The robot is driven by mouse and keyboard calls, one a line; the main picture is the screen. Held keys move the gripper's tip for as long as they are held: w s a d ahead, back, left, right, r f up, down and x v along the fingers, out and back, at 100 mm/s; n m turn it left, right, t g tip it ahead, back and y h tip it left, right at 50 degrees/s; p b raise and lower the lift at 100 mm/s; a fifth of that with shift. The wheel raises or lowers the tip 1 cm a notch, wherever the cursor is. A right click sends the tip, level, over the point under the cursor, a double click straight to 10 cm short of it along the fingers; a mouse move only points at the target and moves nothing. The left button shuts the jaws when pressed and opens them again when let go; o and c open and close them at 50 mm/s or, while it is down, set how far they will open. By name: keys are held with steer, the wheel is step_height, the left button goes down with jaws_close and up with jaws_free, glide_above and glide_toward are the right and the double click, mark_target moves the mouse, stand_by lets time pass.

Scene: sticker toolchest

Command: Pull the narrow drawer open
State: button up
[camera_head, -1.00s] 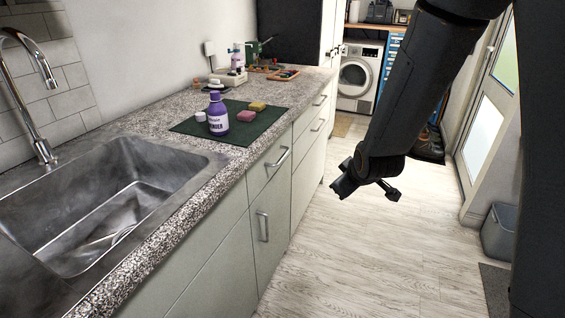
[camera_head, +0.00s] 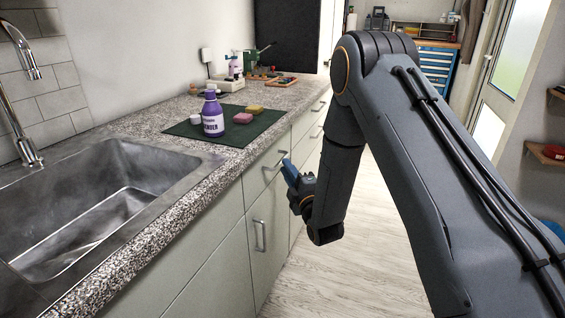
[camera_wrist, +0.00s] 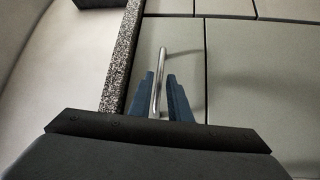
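The narrow drawer (camera_head: 258,180) is a pale grey-green front just under the speckled worktop, and it looks shut. Its bar handle (camera_head: 274,161) is silver. My gripper (camera_head: 287,168) is at this handle, with its blue fingers pointing toward the drawer front. In the wrist view, the handle (camera_wrist: 163,65) runs between the two spread fingers of my gripper (camera_wrist: 163,88). It lies nearer the left finger, and a gap shows on the right. I cannot tell whether a finger touches it.
A cupboard door (camera_head: 262,245) with an upright handle is below the drawer. The worktop (camera_head: 215,165) holds a green mat with a purple bottle (camera_head: 212,115) and sponges, beside a steel sink (camera_head: 110,190). The floor (camera_head: 330,280) right of the cabinets looks clear.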

steer(key=shift+x, duration=2.55)
jaws_close()
